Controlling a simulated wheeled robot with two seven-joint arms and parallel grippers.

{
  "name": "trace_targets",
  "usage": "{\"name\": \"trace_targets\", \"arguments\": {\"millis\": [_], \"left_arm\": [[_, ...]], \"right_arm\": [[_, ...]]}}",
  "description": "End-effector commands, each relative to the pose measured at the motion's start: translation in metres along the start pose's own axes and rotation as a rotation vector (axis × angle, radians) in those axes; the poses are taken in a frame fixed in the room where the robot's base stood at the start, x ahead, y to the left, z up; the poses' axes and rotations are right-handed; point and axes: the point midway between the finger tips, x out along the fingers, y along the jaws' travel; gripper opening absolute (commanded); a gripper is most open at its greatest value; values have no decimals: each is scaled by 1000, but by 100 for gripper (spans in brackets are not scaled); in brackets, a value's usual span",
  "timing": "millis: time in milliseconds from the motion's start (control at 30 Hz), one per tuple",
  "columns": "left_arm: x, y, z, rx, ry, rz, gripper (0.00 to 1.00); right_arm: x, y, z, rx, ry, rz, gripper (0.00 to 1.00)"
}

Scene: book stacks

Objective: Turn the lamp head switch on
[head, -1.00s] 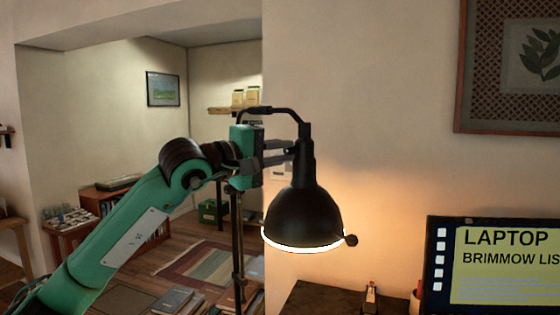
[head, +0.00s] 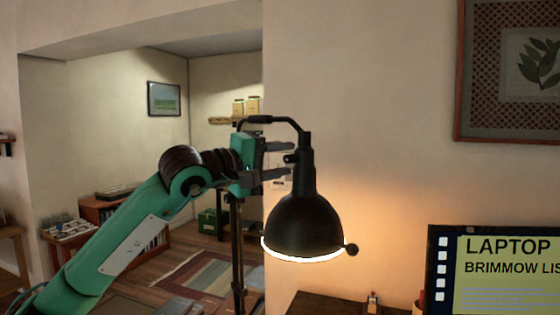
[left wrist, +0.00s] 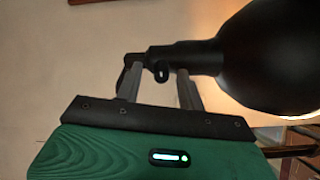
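The black lamp head (head: 303,225) hangs on a curved arm in the middle of the head view. Its lower rim is bright and a warm glow lies on the wall. A small knob (head: 351,249) sticks out at the rim's right. A small black switch (head: 290,158) sits on the lamp's neck. My left gripper (head: 289,161) is left of the neck with fingers apart. In the left wrist view the switch (left wrist: 161,73) shows between the two fingertips, with the lamp shade (left wrist: 270,60) to the right. I cannot tell whether a finger touches it. My right gripper is not in view.
The wall behind the lamp is bare up to a framed picture (head: 510,70). A dark vertical stand (head: 237,250) is below my gripper.

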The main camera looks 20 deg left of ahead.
Motion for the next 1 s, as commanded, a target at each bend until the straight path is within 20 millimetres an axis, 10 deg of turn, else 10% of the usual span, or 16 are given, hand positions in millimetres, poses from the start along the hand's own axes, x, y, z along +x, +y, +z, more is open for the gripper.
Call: {"name": "trace_targets", "arguments": {"millis": [333,1000], "left_arm": [[-15,-3,0,0,1,-2,39],[-129,-2,0,0,1,-2,39]], "right_arm": [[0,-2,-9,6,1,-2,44],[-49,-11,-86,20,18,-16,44]]}}
